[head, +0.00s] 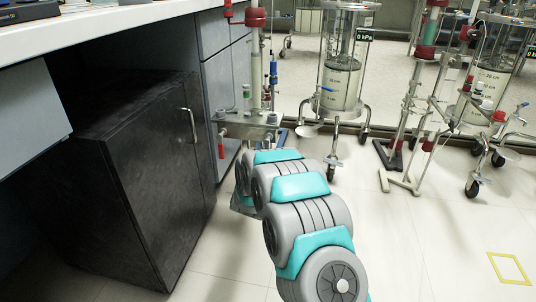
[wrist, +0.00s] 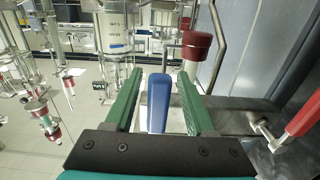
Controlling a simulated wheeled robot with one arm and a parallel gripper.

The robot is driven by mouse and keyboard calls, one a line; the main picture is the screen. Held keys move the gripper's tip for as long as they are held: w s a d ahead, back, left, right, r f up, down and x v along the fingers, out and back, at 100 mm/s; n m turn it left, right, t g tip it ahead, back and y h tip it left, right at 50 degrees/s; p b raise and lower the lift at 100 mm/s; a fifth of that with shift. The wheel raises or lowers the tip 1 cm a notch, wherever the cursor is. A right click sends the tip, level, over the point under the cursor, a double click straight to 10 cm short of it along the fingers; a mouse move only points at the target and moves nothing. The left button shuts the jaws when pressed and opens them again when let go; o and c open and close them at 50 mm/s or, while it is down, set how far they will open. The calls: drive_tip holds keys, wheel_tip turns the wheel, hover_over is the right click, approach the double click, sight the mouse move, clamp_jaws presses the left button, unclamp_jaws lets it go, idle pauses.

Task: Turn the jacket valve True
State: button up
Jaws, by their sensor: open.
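My gripper (wrist: 160,74) is open, with its two green fingers pointing forward in the wrist view. A blue valve handle (wrist: 158,102) shows between the fingers, with a gap visible on each side. No label shows whether this is the jacket valve. A red handle (wrist: 304,116) sits at the right edge of the wrist view, and a red round knob (wrist: 197,45) stands just beyond the right finger. In the head view my arm hides the gripper. The column stand (head: 255,60) with red fittings is just beyond the arm's end, with a red handle (head: 221,150) at its left.
A dark cabinet (head: 150,180) stands under the bench (head: 100,28) to the left, close to the arm. The floor at lower right is clear.

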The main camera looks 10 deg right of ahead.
drive_tip(key=shift+s, duration=0.1)
drive_tip(key=v, duration=0.7)
drive_tip(key=shift+s+p, duration=0.25)
drive_tip(key=shift+p, duration=0.2)
drive_tip(key=shift+a, duration=0.1)
drive_tip(key=s+a+r+n+g+y+p, duration=0.25)
drive_tip(key=s+r+g+y, duration=0.2)
drive_tip(key=s, duration=0.25)
drive_tip(key=s+a+r+n+g+y+p, duration=0.1)
drive_tip(key=s+a+r+g+y+p, duration=0.15)
drive_tip(key=s+r, duration=0.4)
drive_tip(key=s+d+r+g+p, duration=0.2)
drive_tip(key=s+d+r+g, duration=0.1)
drive_tip(key=s, duration=1.1)
drive_tip(key=s+d+r+g+h+p, duration=0.1)
drive_tip(key=s+d+g, duration=0.4)
drive_tip(key=s, duration=0.9)
drive_tip(key=s+d+r+g+p, duration=0.4)
drive_tip(key=s, duration=1.1)
drive_tip(key=shift+d+r, duration=0.35)
